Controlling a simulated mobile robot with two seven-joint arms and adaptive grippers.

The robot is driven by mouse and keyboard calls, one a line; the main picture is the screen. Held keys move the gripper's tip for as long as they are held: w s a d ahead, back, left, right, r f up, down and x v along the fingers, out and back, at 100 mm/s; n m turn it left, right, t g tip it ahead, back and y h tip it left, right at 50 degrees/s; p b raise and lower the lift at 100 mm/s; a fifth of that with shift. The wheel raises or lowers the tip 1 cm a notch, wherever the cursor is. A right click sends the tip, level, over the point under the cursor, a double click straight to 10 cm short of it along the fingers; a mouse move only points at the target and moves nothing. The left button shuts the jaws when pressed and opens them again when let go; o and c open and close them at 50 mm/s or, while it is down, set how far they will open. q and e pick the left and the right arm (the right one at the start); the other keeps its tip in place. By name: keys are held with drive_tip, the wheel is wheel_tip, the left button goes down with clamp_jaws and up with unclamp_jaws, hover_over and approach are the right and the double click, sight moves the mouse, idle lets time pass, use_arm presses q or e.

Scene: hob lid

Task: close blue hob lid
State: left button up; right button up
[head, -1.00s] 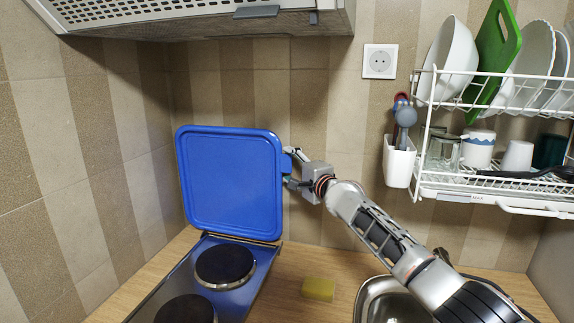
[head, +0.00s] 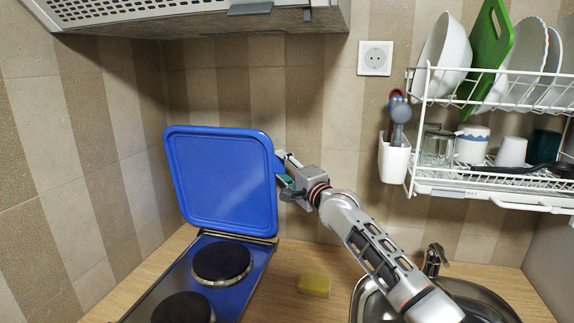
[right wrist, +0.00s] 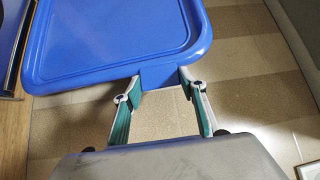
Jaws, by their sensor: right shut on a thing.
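The blue hob lid (head: 220,182) stands raised, close to upright, at the back edge of the hob (head: 240,284), hinged along its lower edge. In the right wrist view the lid (right wrist: 110,40) fills the upper left, with a small blue tab (right wrist: 160,76) on its edge. My right gripper (head: 281,170) is at the lid's right edge in the head view. In the right wrist view its fingers (right wrist: 162,78) are shut on the tab from both sides. My left gripper is not in view.
Two dark burners, the rear one (head: 222,262) clearer, show on the uncovered hob. A yellow sponge (head: 314,285) lies on the counter beside it. The sink (head: 470,300) is at right, below a white dish rack (head: 490,180). A range hood (head: 180,18) hangs above.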

drive_tip(key=shift+n+t+y, duration=0.3)
drive_tip(key=shift+n+y, duration=0.1)
drive_tip(key=shift+n, duration=0.2)
drive_tip(key=shift+s+a+f, duration=0.1)
drive_tip(key=shift+s+a, duration=0.05)
drive_tip(key=shift+s, duration=0.5)
drive_tip(key=shift+s+a+f, duration=0.1)
drive_tip(key=shift+s+a, duration=0.1)
drive_tip(key=shift+s, duration=0.5)
drive_tip(key=shift+s+a+f, duration=0.1)
drive_tip(key=shift+s+a, duration=0.05)
drive_tip(key=shift+s, duration=0.5)
drive_tip(key=o, duration=1.6)
drive_tip(key=v, duration=1.2)
